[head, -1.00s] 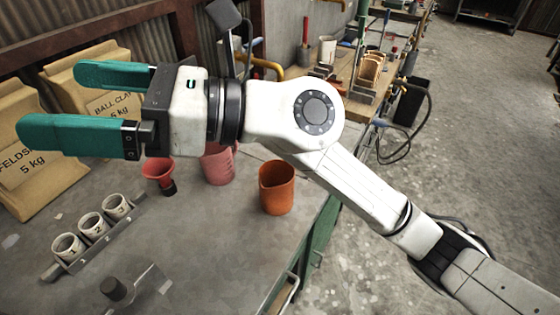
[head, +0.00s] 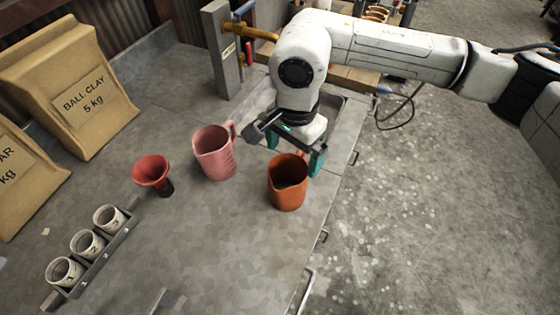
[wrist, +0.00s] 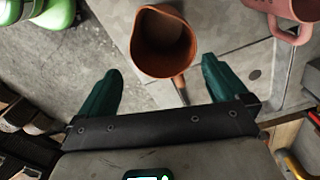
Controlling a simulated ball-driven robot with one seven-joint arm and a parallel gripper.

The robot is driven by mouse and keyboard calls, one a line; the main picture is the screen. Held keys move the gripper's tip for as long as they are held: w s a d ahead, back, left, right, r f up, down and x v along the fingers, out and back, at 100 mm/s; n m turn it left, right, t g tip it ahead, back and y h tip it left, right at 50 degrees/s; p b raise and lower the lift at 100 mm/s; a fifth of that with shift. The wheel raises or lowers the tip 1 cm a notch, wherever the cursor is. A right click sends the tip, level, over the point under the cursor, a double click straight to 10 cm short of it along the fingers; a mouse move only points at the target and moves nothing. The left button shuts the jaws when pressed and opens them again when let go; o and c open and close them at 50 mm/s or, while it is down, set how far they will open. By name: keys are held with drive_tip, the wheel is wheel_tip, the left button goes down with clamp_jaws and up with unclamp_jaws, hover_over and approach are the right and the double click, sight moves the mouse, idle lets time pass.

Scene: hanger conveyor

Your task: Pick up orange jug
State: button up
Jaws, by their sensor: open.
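The orange jug (head: 288,184) stands upright on the grey worktop, near its right edge in the head view. In the wrist view the jug (wrist: 163,42) is seen from above, empty, with its handle towards my gripper. My gripper (wrist: 160,85) is open, with its green fingers spread. The jug's handle reaches between the fingers, and its body lies just beyond the fingertips. In the head view my gripper (head: 298,155) is behind the jug, which partly hides the fingers. I see no contact.
A pink jug (head: 214,153) stands left of the orange jug, close to my gripper. Further left are a red funnel (head: 153,171) and a rack (head: 92,268) with several small cups. Clay bags (head: 72,90) stand at the back left. A sink (head: 328,104) lies behind.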

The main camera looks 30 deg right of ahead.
drive_tip(key=p, duration=0.1)
approach(290, 178)
drive_tip(key=s, duration=0.1)
drive_tip(key=s+a+r, duration=0.1)
drive_tip(key=shift+s+a, duration=0.25)
drive_tip(key=shift+s, duration=0.05)
drive_tip(key=shift+f+p, duration=0.55)
drive_tip(key=shift+f, duration=2.3)
drive_tip(key=c, duration=0.7)
